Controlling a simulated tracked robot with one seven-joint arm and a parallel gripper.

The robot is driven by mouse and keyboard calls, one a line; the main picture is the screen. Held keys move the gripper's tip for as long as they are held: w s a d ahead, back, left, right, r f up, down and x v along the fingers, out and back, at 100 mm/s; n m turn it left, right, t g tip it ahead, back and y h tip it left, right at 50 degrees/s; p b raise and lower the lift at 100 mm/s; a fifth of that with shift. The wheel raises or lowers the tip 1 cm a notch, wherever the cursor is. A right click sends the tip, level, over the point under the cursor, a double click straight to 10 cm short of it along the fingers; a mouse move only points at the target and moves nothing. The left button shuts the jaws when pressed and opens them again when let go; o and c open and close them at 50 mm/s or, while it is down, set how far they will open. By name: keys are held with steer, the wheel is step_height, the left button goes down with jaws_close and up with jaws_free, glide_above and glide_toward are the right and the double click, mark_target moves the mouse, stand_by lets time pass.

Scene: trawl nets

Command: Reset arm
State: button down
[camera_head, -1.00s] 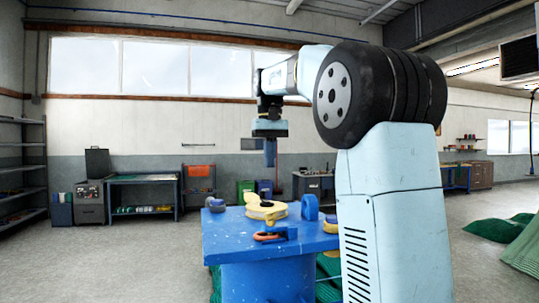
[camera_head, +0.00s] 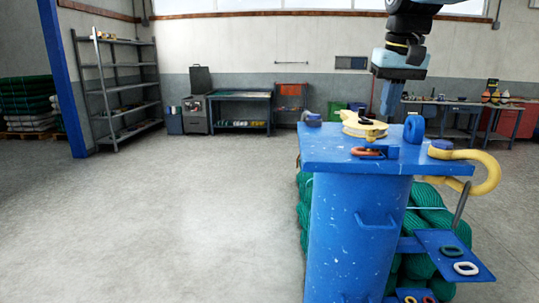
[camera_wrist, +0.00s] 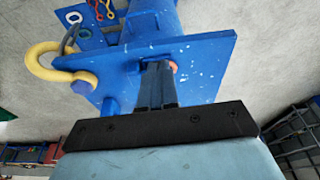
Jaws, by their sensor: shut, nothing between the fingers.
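My gripper (camera_head: 391,97) points straight down above the blue stand (camera_head: 340,162) in the head view, with its fingers together and empty.
A lower blue shelf (camera_head: 455,256) holds rings. Green nets (camera_head: 432,205) lie behind. The floor at left (camera_head: 190,220) is clear.

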steer(key=s+a+f+t, duration=0.1)
steer(key=s+f+t, duration=0.2)
steer(key=s+f, duration=1.1)
step_height(320, 180, down, 2)
steer(key=shift+s+a+f, duration=0.15)
steer(key=shift+s+a, duration=0.15)
stand_by(1.0)
